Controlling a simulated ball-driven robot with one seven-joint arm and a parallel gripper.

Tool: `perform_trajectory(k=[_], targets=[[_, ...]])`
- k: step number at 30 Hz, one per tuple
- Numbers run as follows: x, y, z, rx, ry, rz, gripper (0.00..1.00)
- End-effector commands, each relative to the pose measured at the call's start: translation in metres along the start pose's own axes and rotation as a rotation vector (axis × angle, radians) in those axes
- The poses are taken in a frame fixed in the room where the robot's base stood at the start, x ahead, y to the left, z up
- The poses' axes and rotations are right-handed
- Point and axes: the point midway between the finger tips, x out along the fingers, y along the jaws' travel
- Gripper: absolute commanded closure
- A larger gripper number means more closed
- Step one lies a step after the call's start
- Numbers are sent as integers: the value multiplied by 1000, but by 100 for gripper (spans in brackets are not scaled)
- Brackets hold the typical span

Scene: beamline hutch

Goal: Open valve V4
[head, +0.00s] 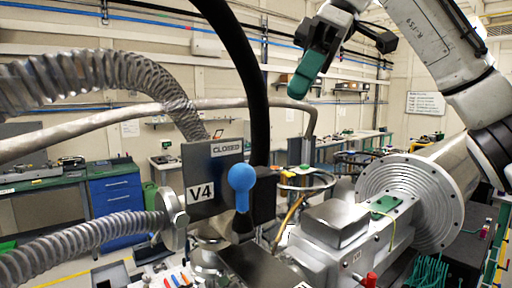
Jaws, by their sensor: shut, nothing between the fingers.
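Valve V4 stands left of centre in the head view. Its dark plate (212,178) carries a white V4 label and a sign (226,148) reading CLOSED. A blue ball knob (241,178) with a blue stem stands upright in front of the plate's right edge. My gripper (300,88) is up and to the right of the knob, apart from it. Its green fingers are shut and empty, pointing down. The lower part of the valve is partly hidden behind metal parts in front.
Ribbed metal hoses (85,240) reach the valve from the left, and a thick black hose (245,60) arches down behind the knob. A large ribbed flange (405,200) and a metal housing (335,222) stand at right. A blue drawer cabinet (117,205) and benches line the back.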

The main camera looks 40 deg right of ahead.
Motion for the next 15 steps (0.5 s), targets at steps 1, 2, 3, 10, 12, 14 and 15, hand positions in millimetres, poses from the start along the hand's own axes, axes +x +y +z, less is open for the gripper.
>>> perform_trajectory(k=[1, 2, 3, 10, 12, 14, 15], targets=[[0, 0, 0, -1, 0, 0, 100], [0, 0, 0, -1, 0, 0, 100], [1, 0, 0, -1, 0, -1, 100], [23, 1, 0, -6, -1, -4, 100], [35, 1, 0, -6, -1, -5, 100], [46, 0, 0, -6, 0, -5, 100], [53, 0, 0, -7, 0, -5, 100]])
